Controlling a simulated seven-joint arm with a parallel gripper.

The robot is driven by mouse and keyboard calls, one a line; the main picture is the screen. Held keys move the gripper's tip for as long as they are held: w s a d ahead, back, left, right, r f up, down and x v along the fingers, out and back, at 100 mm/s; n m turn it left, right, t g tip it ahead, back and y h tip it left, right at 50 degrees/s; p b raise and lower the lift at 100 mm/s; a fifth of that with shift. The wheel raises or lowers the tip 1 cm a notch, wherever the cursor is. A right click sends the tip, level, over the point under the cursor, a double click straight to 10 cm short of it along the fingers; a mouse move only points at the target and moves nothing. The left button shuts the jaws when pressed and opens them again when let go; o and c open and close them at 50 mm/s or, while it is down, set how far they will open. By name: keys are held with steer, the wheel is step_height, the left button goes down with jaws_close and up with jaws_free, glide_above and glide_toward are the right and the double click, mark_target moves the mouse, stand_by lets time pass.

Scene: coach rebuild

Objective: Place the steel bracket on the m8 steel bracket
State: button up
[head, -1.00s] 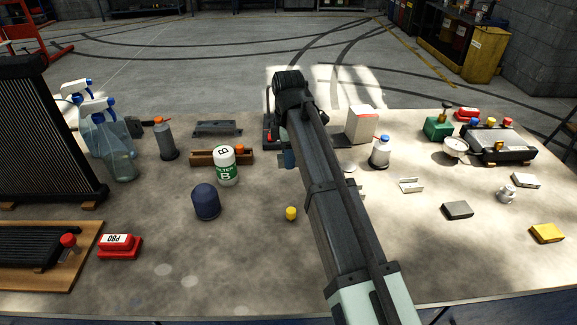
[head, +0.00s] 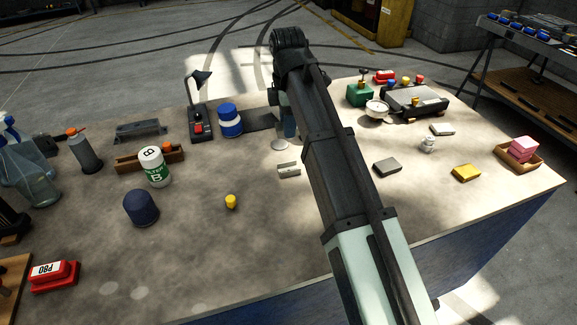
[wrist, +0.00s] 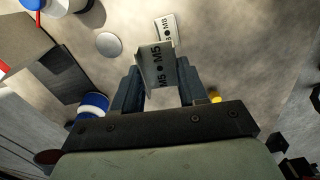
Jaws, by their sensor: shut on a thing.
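My gripper (wrist: 158,72) is shut on a pale steel bracket (wrist: 155,66) marked M5, which sits between the two dark fingers in the wrist view. A second steel bracket (wrist: 168,28), marked M8, lies on the bench just beyond the held one, partly covered by it in the wrist view. In the head view the M8 bracket (head: 288,170) lies left of my arm. The held bracket appears above the bench; its height is hard to judge. In the head view my arm hides the held bracket, and only a bit of the blue-grey gripper (head: 290,126) shows.
A pale disc (head: 280,146) lies behind the M8 bracket. A yellow cap (head: 231,202) is front left. A dark grey block (head: 387,168) lies right of my arm. The front middle bench is clear.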

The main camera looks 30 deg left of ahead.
steer(key=shift+s+d+f+n, duration=0.2)
steer(key=shift+s+d+n, duration=0.2)
steer(key=shift+s+d, duration=0.2)
steer(key=shift+a+f, duration=0.1)
steer(key=shift+f, duration=4.9)
steer(key=shift+f, duration=0.25)
steer(key=o, duration=1.1)
step_height(320, 180, up, 13)
steer(key=shift+f, duration=0.2)
